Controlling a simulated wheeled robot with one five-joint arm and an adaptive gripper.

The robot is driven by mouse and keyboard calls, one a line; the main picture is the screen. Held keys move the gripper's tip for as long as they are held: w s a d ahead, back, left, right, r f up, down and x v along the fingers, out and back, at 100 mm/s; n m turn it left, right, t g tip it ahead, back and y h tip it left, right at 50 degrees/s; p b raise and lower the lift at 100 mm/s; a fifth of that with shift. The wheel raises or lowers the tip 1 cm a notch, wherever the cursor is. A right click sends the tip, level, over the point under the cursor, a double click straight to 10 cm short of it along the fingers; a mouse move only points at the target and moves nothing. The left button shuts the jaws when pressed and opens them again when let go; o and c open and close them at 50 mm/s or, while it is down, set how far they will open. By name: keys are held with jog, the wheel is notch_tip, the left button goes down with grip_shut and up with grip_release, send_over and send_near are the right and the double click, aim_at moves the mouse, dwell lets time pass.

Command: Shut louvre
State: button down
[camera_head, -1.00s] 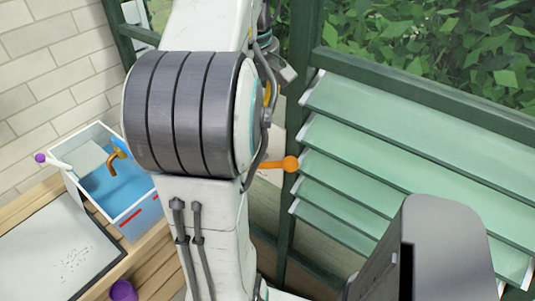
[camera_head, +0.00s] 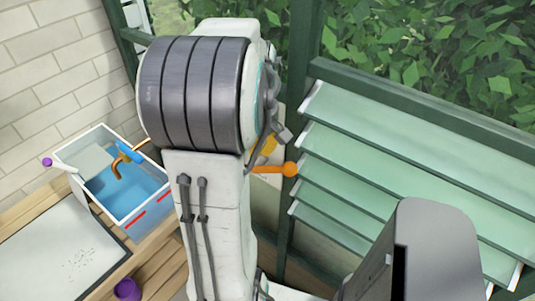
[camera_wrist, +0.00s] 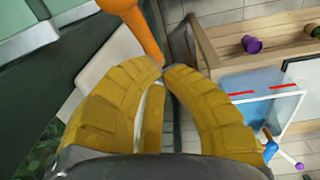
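The louvre (camera_head: 400,160) has several pale green slats in a dark green frame, at the right in the head view. The slats are tilted, with dark gaps between them. An orange lever (camera_head: 290,169) with a round knob sticks out at the louvre's left edge. It also shows at the top of the wrist view (camera_wrist: 135,22). My gripper (camera_wrist: 164,70) has yellow fingers whose tips are drawn together, with nothing clearly held between them. The lever's shaft runs down to just beyond the tips; I cannot tell if they touch. My arm hides most of the gripper in the head view.
A blue-and-white basin (camera_head: 125,215) with an orange-and-blue tool stands on a wooden bench at the left. A white tray (camera_head: 60,245) and a purple pot (camera_head: 127,289) are near it. The green window post (camera_head: 297,100) stands close beside the lever.

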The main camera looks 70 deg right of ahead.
aim_at(273, 171)
jog(key=shift+s+f+p, duration=0.4)
jog(key=shift+s+f, duration=0.7)
jog(key=shift+f, duration=0.25)
jog(key=shift+s+a+f+b, duration=0.1)
jog(key=shift+s+f+b, duration=0.2)
jog(key=shift+b, duration=0.15)
jog(key=shift+s+a+f+b, duration=0.15)
jog(key=shift+s+f+b, duration=0.3)
jog(key=shift+f+b, duration=0.15)
notch_tip(273, 171, down, 8)
jog(key=s+b, duration=0.2)
jog(key=b, duration=0.6)
jog(key=shift+a+f, duration=0.2)
jog(key=shift+a, duration=0.15)
